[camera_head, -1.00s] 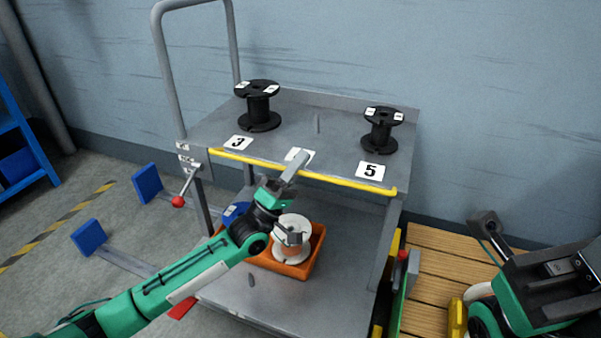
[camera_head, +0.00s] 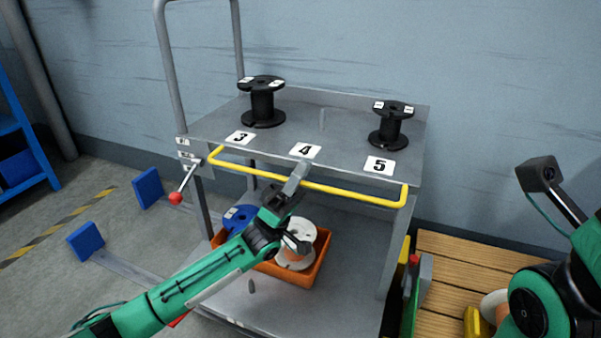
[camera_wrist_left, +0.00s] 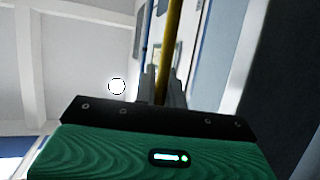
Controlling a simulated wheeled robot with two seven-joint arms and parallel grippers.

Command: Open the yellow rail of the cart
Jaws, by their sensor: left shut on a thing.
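The yellow rail (camera_head: 340,190) runs along the front edge of the grey cart's top shelf (camera_head: 345,150). It stands out in front of the edge, with its bent ends reaching back to the cart. My left gripper (camera_head: 297,178) is shut on the rail near its middle, below label 4. In the left wrist view the yellow rail (camera_wrist_left: 173,45) runs up from between the fingers (camera_wrist_left: 162,88). My right arm is at the right edge of the head view; its fingers are not seen.
Two black spools (camera_head: 263,103) (camera_head: 391,125) stand on the top shelf. An orange bin (camera_head: 318,262) with a white spool (camera_head: 296,262) and a blue spool (camera_head: 240,217) is below. A red-knobbed lever (camera_head: 176,198) is on the left post. A wooden pallet (camera_head: 460,265) lies to the right.

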